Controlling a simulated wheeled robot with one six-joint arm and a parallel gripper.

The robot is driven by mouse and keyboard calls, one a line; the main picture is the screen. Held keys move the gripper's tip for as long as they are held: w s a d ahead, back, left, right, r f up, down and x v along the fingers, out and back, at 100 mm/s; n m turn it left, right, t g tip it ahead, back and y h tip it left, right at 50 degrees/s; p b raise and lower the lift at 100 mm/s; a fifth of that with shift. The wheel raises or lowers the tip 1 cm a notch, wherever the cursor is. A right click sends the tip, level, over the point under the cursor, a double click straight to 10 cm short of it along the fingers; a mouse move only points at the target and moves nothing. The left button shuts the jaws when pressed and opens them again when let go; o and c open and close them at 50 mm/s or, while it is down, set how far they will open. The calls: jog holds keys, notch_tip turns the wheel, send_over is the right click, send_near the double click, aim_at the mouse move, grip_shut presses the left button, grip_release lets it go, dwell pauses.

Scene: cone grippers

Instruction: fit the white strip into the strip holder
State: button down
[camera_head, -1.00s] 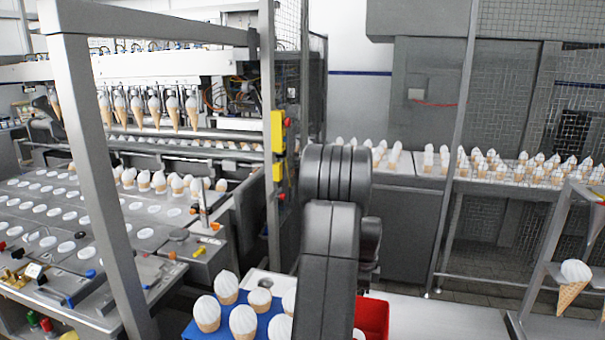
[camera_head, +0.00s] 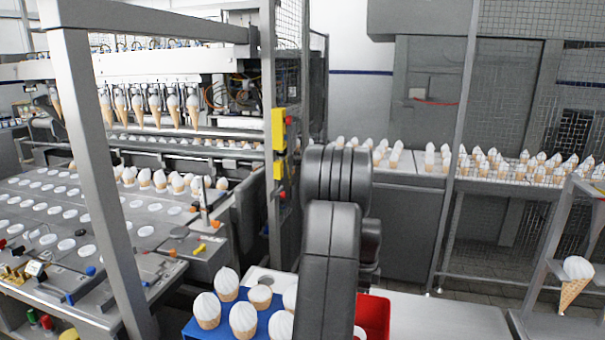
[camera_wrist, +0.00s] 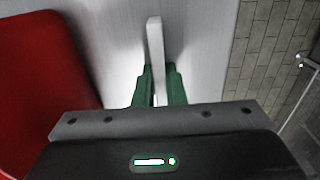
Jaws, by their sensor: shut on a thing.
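My gripper (camera_wrist: 159,88) has green fingers, shut on a white strip (camera_wrist: 155,45) in the wrist view. The strip stands out lengthwise past the fingertips, above a pale, white-grey surface (camera_wrist: 205,40). It is not clear whether the strip touches that surface. In the head view my dark arm hides the gripper and the strip. I cannot make out the strip holder in either view.
A red bin (camera_wrist: 40,80) is close on the left in the wrist view; it also shows in the head view (camera_head: 374,312). A blue tray (camera_head: 262,325) with several cones is left of my arm. White tabletop (camera_head: 440,320) is clear to the right. A tiled floor (camera_wrist: 270,50) lies past the surface's edge.

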dwell(0.4)
jog(key=shift+r+p, duration=1.8)
jog(key=shift+r, duration=1)
